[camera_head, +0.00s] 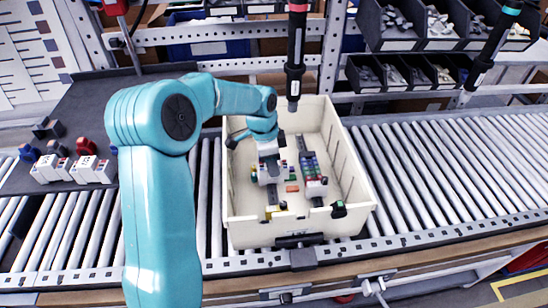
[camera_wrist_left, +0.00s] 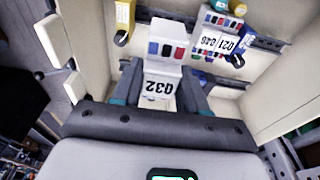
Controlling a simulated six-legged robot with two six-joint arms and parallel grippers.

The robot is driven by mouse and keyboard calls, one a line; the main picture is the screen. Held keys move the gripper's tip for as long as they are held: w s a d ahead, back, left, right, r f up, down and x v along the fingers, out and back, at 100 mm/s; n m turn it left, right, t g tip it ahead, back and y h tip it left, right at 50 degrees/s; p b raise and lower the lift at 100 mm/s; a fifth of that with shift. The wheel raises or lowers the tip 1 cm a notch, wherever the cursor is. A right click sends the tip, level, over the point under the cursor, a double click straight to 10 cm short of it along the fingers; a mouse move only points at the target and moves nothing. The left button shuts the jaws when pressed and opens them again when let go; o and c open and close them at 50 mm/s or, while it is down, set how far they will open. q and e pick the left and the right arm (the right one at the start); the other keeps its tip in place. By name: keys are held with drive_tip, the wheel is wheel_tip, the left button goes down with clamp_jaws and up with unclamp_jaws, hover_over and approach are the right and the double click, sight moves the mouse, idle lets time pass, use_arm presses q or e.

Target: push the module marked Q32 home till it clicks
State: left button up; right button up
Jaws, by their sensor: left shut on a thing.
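The white module marked Q32 (camera_wrist_left: 160,60) is between the fingers of my left gripper (camera_wrist_left: 157,92) in the left wrist view. Its upper face shows dark, red and blue patches. In the head view my left gripper (camera_head: 266,140) reaches down into the cream bin (camera_head: 358,190), over the left of two rails with modules. My left gripper is shut on Q32. The wrist view does not show clearly whether Q32 sits fully on its rail. My right gripper is not in view.
A second row of coloured modules (camera_head: 312,175) stands to the right in the bin; white numbered modules (camera_wrist_left: 218,42) show in the wrist view. A yellow end piece (camera_wrist_left: 124,18) is near Q32. A black screwdriver (camera_head: 295,65) hangs above the bin's back wall. Spare white modules (camera_head: 92,170) lie left.

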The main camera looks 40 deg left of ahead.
use_arm(q)
wheel_tip(320, 180, down, 11)
drive_tip(key=b, duration=0.7)
drive_tip(key=shift+w+d+f+b, duration=0.1)
drive_tip(key=shift+w+f+b, duration=0.05)
drive_tip(key=shift+f+b, duration=0.2)
drive_tip(key=shift+r, duration=0.1)
drive_tip(key=shift+f+b, duration=0.8)
drive_tip(key=shift+f, duration=0.1)
idle(2.0)
